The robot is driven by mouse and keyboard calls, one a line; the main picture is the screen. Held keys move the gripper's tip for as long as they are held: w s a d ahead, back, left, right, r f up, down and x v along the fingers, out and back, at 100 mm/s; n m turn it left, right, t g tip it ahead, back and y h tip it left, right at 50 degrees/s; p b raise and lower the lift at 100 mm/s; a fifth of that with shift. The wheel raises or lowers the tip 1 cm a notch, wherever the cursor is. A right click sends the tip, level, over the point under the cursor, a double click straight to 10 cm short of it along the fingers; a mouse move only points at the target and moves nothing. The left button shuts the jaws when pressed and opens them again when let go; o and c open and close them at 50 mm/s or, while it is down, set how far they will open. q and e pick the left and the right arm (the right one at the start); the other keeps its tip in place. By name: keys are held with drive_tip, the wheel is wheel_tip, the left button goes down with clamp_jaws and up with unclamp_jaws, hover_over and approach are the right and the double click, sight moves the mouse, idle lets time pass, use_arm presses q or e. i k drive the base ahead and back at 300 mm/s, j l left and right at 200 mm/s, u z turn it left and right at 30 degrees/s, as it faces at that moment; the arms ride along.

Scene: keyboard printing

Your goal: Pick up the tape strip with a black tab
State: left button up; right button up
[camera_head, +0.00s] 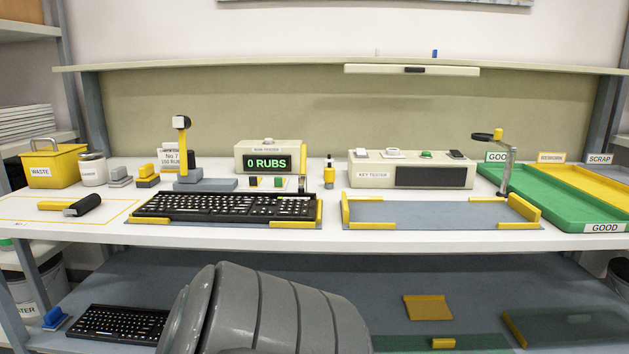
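Small pieces with coloured tabs lie on a pale pad in front of the rub counter, at the back of the bench. The strips themselves are hardly distinguishable from the pad. Neither of my grippers is in view. A large grey rounded arm part of mine fills the lower middle, in front of the lower shelf.
A black keyboard (225,205) sits in a yellow-cornered holder in front of the tabs. The rub counter (267,147) reads 0 RUBS. A stamp stand (183,150) is left; an empty grey mat (440,213), key tester (365,174) and green tray (548,200) are right.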

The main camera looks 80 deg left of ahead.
sight(254, 181)
drive_tip(key=u, duration=2.9)
